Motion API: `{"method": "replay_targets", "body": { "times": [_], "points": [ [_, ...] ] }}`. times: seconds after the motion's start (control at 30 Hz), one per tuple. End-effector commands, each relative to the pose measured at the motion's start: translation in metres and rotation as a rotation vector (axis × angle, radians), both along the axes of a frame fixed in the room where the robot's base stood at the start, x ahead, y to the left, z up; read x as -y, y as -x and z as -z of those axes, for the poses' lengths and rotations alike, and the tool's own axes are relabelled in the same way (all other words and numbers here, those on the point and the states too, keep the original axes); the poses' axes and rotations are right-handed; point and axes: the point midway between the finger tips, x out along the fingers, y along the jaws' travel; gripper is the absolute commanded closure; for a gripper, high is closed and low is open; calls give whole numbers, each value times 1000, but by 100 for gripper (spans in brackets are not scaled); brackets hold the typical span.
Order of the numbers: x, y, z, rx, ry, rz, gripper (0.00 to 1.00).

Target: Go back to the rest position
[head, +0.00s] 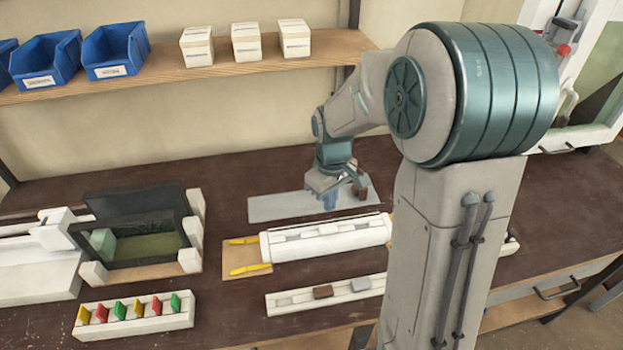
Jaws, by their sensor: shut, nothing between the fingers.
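My gripper (340,188) hangs from my arm over the grey flat plate (275,207) at the back middle of the bench. It points down and looks shut and empty. The fingertips are small and partly blurred against the plate. A small blue shape (329,202) and a small brown block (361,191) show close below and beside the gripper; I cannot tell whether they touch it.
A white profile (325,237) with yellow-handled clamps lies in front of the plate. A white rail (285,302) holds a brown and a grey block. A rack of coloured tabs (135,322) and a dark-framed fixture (150,228) stand left. A shelf (205,70) with blue bins runs above.

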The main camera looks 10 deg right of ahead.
Motion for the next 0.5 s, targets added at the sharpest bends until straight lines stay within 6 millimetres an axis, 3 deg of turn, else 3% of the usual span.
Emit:
{"method": "replay_targets", "body": {
  "times": [0.13,0.27,0.5],
  "points": [
    [0,0,0,0,0,0,100],
    [0,8,-12,21,8,26,100],
    [0,54,-58,110,23,166,100]
  ]
}}
